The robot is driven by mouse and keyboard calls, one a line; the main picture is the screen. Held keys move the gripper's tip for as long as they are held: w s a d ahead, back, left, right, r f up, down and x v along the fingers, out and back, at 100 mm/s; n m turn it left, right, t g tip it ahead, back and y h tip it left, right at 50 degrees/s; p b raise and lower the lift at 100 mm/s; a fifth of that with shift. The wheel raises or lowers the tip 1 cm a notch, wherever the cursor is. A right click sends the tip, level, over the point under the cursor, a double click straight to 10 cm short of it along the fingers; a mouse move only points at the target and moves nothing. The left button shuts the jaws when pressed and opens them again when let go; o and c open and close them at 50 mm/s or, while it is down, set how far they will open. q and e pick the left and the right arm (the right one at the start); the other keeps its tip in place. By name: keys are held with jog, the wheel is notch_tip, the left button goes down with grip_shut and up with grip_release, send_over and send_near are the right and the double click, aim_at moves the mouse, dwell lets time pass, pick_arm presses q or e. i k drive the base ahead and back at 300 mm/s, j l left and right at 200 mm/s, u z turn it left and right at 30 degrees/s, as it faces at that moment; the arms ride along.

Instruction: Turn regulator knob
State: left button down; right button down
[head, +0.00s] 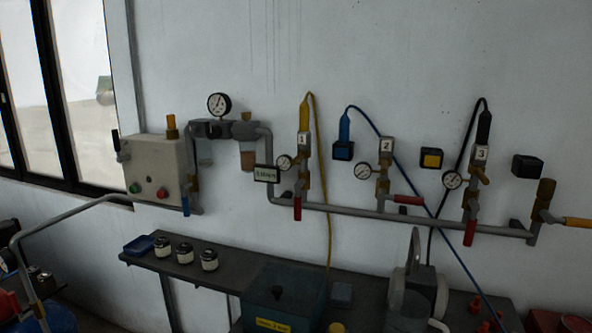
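A dial gauge (219,105) sits on a dark regulator body (213,129) on the wall pipe, with a brownish bowl (248,158) hanging at its right. A small brownish cap (246,117) tops the bowl unit. A brass knob-like part (172,126) stands on the beige control box. Numbered stations 1 (301,140), 2 (386,146) and 3 (481,154) each have a small gauge and brass fittings. I cannot tell which part is the regulator knob. Neither of my grippers shows.
The beige box (155,170) has green and red buttons. A dark bench (225,279) below carries several small jars, a blue tray (139,245) and a teal box (285,298). A grey machine (418,285) stands at lower right. Yellow, blue and black hoses hang before the wall.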

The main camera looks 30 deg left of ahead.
aim_at(213, 132)
jog(key=u, duration=1.55)
